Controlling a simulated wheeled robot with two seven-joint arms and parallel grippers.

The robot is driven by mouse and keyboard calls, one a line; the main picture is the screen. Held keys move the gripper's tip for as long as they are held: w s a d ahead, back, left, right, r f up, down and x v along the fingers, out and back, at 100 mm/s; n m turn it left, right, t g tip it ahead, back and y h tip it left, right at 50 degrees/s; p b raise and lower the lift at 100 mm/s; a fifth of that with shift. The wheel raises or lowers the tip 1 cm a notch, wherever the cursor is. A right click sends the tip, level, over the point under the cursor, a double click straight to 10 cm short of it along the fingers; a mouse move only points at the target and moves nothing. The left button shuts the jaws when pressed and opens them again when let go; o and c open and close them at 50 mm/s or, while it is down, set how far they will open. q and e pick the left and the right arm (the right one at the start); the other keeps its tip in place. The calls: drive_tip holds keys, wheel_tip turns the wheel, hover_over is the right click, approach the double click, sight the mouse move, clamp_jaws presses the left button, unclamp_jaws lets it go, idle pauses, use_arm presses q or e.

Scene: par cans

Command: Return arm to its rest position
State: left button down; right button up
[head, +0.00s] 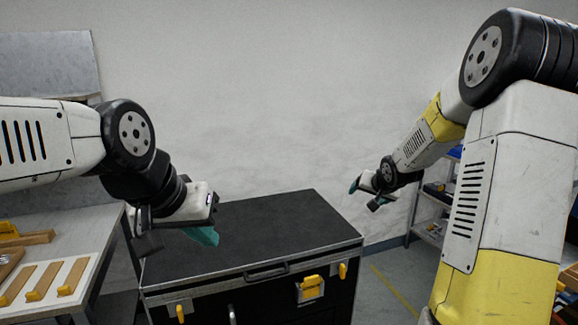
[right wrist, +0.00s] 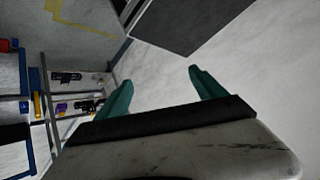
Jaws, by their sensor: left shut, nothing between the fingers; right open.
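My left gripper (head: 203,236) is over the left part of the black case's lid in the head view, with a teal fingertip showing. It is shut and holds nothing. My right gripper (head: 365,192) is raised in the air beyond the case's right side, in front of the bare wall. In the right wrist view its two teal fingers (right wrist: 158,92) stand wide apart with nothing between them. No par can shows in either view.
The black case (head: 290,222) has a bare flat lid and yellow latches. A workbench (head: 75,232) with wooden pieces and yellow-handled tools stands at left. A shelf unit (head: 432,232) with stored items stands at right, partly hidden by my right arm. Floor shows between case and shelf.

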drive_tip(key=s+a+r+n+g, duration=0.1)
drive_tip(key=s+a+r, duration=0.2)
drive_tip(key=s, duration=0.8)
drive_tip(key=s+a+r+n+g+y, duration=0.1)
drive_tip(key=s+a+r, duration=0.3)
drive_tip(key=s, duration=0.8)
drive_tip(key=s+a+r+n+g, duration=0.1)
drive_tip(key=s+a+r+n, duration=0.1)
drive_tip(key=s, duration=1)
drive_tip(key=shift+s+a+r+n+g+y, duration=0.15)
drive_tip(key=shift+a+r+n+g+y, duration=0.15)
drive_tip(key=shift+a+r, duration=0.35)
